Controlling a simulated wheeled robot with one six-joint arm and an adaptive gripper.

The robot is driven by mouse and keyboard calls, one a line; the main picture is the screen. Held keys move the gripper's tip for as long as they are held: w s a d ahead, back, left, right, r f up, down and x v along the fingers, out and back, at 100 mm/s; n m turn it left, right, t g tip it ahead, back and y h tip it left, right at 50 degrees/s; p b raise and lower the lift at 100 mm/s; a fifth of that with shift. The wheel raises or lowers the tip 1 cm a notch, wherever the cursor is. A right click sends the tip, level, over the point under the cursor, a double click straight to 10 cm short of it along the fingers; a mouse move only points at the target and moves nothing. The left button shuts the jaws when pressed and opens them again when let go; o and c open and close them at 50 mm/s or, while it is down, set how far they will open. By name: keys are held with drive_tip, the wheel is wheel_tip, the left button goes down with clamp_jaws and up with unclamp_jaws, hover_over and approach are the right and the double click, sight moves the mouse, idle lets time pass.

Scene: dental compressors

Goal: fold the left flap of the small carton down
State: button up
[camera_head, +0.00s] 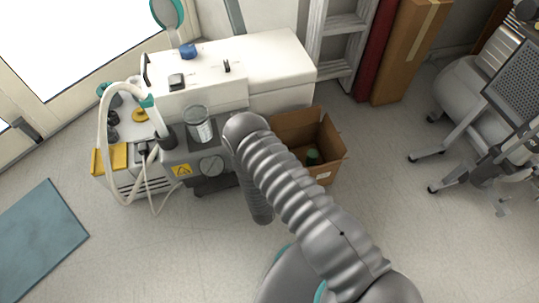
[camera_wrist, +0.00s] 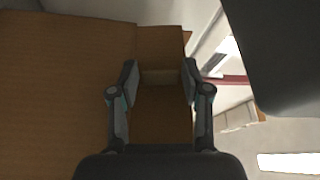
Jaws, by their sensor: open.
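The small carton (camera_head: 322,135) stands open on the floor to the right of the white machine, with a dark green object (camera_head: 312,157) inside. My arm covers its left side, so the left flap cannot be made out in the head view. In the wrist view, brown cardboard (camera_wrist: 65,85) fills the left, and a narrower cardboard part shows behind my gripper (camera_wrist: 159,73). My gripper is open, its two fingers apart with nothing clearly held between them. I cannot tell whether it touches the cardboard. In the head view my gripper is hidden behind my arm.
The white compressor unit (camera_head: 275,60) stands close against the carton's left and back. A ladder (camera_head: 335,45), a red panel (camera_head: 376,50) and a tall brown box (camera_head: 408,50) lean behind. A wheeled machine (camera_head: 470,95) is at the right. Floor in front of the carton is clear.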

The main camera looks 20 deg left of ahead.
drive_tip(key=c, duration=0.9)
drive_tip(key=shift+r+m, duration=0.1)
drive_tip(key=shift+m, duration=0.2)
drive_tip(key=shift+w+d+r+m+g, duration=0.25)
drive_tip(key=shift+m+g, duration=0.2)
drive_tip(key=shift+m, duration=0.55)
drive_tip(key=shift+w+d+r+m+g, duration=0.15)
drive_tip(key=shift+d+m+g, duration=0.25)
drive_tip(key=shift+m, duration=0.6)
drive_tip(key=shift+w+d+r+m+g, duration=0.25)
drive_tip(key=shift+m+g, duration=0.2)
drive_tip(key=shift+m, duration=0.55)
drive_tip(key=shift+s, duration=0.1)
drive_tip(key=o, duration=0.9)
